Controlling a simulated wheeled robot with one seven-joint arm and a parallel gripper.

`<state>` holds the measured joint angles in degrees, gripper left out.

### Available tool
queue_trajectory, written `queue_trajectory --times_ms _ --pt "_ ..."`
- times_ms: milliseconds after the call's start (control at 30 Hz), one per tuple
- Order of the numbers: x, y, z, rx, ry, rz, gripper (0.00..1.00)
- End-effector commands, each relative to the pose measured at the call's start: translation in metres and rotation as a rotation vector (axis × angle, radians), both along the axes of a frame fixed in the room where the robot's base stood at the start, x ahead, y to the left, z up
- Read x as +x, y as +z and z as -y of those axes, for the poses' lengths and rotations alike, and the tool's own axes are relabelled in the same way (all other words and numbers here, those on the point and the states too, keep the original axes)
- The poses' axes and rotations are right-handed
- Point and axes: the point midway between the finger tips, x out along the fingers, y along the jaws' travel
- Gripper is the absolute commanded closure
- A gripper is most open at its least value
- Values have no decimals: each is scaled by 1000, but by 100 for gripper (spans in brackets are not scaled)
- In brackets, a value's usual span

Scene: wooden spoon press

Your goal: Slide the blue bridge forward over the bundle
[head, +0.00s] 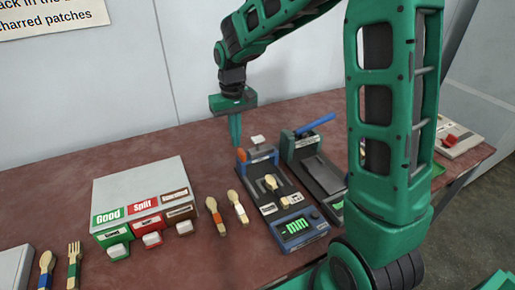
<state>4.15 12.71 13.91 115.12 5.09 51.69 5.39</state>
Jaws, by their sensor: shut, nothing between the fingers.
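The blue bridge (263,155) spans the back of a dark fixture (258,182) on the table. An orange piece (241,155) is at its left end and a small white block (257,140) shows just behind it. A wooden spoon bundle (272,184) lies on the fixture in front of the bridge, with a pale label or band near its lower end; how many pieces it holds I cannot tell. My green gripper (235,140) points down, shut and empty, just behind and left of the bridge. It appears apart from the bridge, though contact is hard to judge.
A blue gauge (300,228) joins the fixture's front. A black press with a blue lever (315,124) stands close on the right. My arm hides part of the right side.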

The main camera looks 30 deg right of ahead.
Motion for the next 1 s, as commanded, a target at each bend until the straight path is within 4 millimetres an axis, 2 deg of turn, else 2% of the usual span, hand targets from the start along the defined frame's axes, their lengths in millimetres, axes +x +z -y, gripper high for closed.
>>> queue_trajectory --times_ms 500,1000 --pt "-1 -18 0 0 0 -2 100" --pt "-4 -18 0 0 0 0 100"
